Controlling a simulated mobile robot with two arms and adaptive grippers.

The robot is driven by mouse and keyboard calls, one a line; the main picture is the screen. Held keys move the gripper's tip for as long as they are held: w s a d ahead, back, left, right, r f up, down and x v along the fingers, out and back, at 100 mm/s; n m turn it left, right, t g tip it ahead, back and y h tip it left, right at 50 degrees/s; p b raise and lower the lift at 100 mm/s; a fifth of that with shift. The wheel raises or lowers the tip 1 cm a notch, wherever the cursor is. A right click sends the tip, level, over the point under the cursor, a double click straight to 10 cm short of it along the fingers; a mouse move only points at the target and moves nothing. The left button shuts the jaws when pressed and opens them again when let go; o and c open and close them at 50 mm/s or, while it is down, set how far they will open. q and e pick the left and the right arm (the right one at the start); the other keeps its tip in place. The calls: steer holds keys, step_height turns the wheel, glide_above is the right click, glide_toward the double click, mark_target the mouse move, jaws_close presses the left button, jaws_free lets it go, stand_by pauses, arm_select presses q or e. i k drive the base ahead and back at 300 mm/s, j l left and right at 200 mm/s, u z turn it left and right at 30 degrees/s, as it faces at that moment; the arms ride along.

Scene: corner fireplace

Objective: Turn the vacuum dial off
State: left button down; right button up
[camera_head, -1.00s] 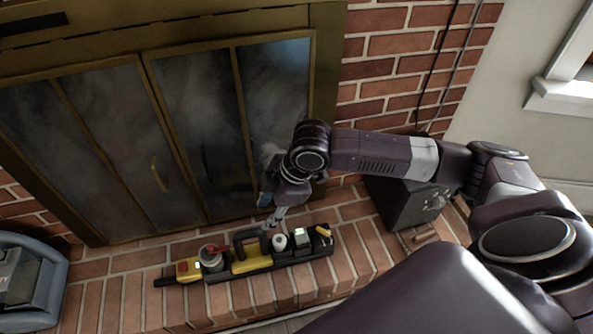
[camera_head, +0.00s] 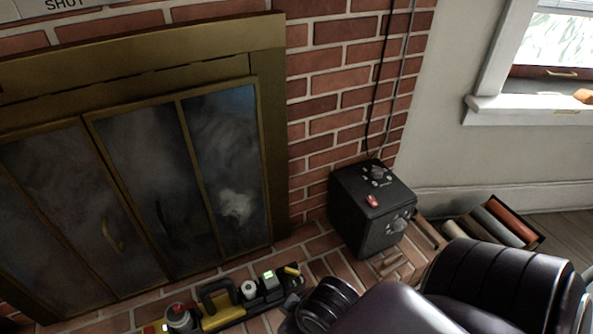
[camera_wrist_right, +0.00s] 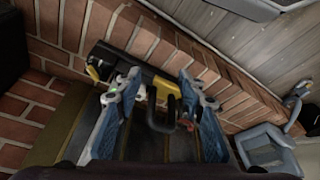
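A black box (camera_head: 372,208) stands on the brick hearth right of the fireplace. It has a knob (camera_head: 378,171) and a red switch (camera_head: 372,200) on top, and a round grey dial (camera_head: 399,224) on its front face. I cannot tell which control is the vacuum dial, or how any is set. My right gripper (camera_wrist_right: 160,82) is open in the wrist view, its two blue fingers apart. A yellow-and-black tool rack (camera_wrist_right: 163,88) lies beyond and between them, with no clear contact. In the head view the right gripper is hidden or out of frame. My left gripper is not in view.
The fireplace's brass-framed glass doors (camera_head: 150,190) fill the left. The rack (camera_head: 228,312) also lies on the hearth in the head view. Two cords (camera_head: 385,85) run down the brick wall behind the box. A crate of rolled items (camera_head: 500,222) sits on the floor at right.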

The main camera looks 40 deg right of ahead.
mark_target(292, 273)
steer(key=z, duration=1.25)
